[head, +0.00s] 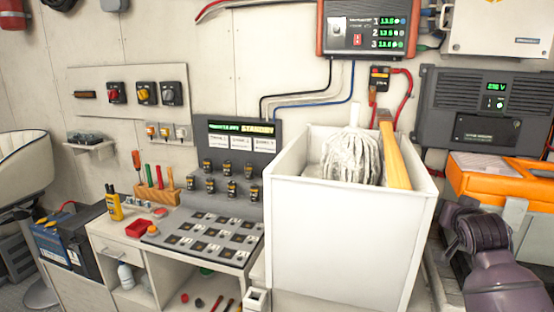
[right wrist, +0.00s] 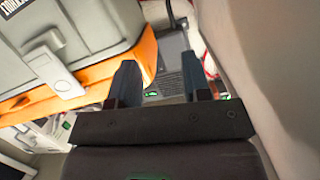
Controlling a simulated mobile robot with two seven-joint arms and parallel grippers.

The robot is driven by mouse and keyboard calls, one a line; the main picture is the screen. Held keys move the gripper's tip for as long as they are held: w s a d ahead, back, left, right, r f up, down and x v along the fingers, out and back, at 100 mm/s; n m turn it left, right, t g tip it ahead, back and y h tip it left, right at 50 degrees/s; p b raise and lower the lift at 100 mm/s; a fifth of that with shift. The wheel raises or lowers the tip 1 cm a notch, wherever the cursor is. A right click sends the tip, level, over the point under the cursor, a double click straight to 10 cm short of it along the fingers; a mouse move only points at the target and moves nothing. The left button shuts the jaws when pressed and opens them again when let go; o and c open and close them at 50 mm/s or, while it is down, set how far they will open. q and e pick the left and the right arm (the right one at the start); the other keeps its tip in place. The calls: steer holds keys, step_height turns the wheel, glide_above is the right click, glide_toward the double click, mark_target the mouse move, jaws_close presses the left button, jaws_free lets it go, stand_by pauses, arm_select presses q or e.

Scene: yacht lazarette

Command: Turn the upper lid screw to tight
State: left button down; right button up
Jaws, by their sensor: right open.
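I cannot make out the upper lid screw in either view. A white wall box (head: 500,27) at the top right of the head view is cut off by the frame, and any screws on its lid are too small to tell. My right arm comes in at the lower right of the head view, but its fingers cannot be made out there. In the right wrist view my right gripper (right wrist: 163,80) is open, with its two dark fingers apart and nothing between them. My left gripper is not in view.
An orange case (head: 490,180) stands at the right, close to my right arm; its grey and orange side (right wrist: 75,55) fills the wrist view's left. A white bin (head: 345,245) holds a mop head. A dark charger unit (head: 485,105) hangs below the wall box.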

steer(key=s+a+f+n+y, duration=0.1)
steer(key=s+a+f, duration=0.1)
steer(key=s+f, duration=0.45)
steer(key=s+a+f+n+g+y, duration=0.1)
steer(key=s+a+f+n, duration=0.15)
steer(key=f, duration=0.65)
steer(key=s+a+f+n+y, duration=0.1)
steer(key=s+a+f, duration=0.1)
steer(key=s+f, duration=0.5)
steer(key=s+a+f, duration=0.2)
steer(key=s+f, duration=0.2)
steer(key=s, duration=0.2)
steer(key=s+a+f+n+g+y, duration=0.1)
steer(key=s+a+f, duration=0.2)
steer(key=s, duration=0.3)
steer(key=s+a+f+n, duration=0.1)
steer(key=s+a+f, duration=0.2)
steer(key=s, duration=0.3)
steer(key=shift+a+f, duration=0.25)
steer(key=shift+f, duration=0.65)
steer(key=shift+s+d, duration=0.1)
